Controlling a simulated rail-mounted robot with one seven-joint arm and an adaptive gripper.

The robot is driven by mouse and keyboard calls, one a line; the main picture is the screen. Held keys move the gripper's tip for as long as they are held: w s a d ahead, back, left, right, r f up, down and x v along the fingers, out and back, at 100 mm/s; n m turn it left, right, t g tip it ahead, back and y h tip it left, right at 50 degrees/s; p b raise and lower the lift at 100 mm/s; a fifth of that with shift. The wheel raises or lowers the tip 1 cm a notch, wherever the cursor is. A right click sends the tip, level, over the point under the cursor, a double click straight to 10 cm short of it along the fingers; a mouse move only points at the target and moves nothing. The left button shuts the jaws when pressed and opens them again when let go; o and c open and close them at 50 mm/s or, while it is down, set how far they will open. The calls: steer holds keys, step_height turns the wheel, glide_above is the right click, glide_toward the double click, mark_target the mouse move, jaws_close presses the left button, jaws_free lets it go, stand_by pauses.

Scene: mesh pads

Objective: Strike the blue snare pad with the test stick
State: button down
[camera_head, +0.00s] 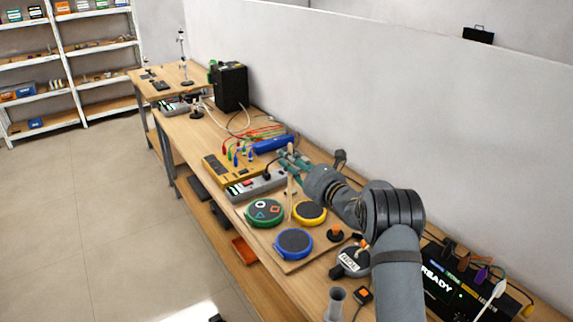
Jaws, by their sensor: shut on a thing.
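The blue snare pad (294,243) is round with a dark top. It lies nearest the front edge on a wooden board (287,267). The test stick (290,203) is thin, pale and nearly upright, and its lower end comes down near the gap between the green and yellow pads. My gripper (290,163) is shut on the stick near its upper part, behind and above the blue pad. The stick is apart from the blue pad. My wrist hides part of the bench behind it, and the exact grip is small in view.
A yellow patch box (229,168) with cables stands beyond. A round labelled device (352,261) and a READY display (440,285) are at right. A wall runs behind the bench.

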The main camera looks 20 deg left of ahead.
steer(key=shift+w+d+r+m+t, duration=0.3)
steer(key=shift+w+d+r+t, duration=0.1)
steer(key=shift+w+d+r, duration=0.25)
steer(key=shift+f+b, duration=0.2)
steer(key=shift+b, duration=0.2)
step_height(320, 180, down, 6)
steer(key=b, duration=0.5)
steer(key=shift+r, duration=0.1)
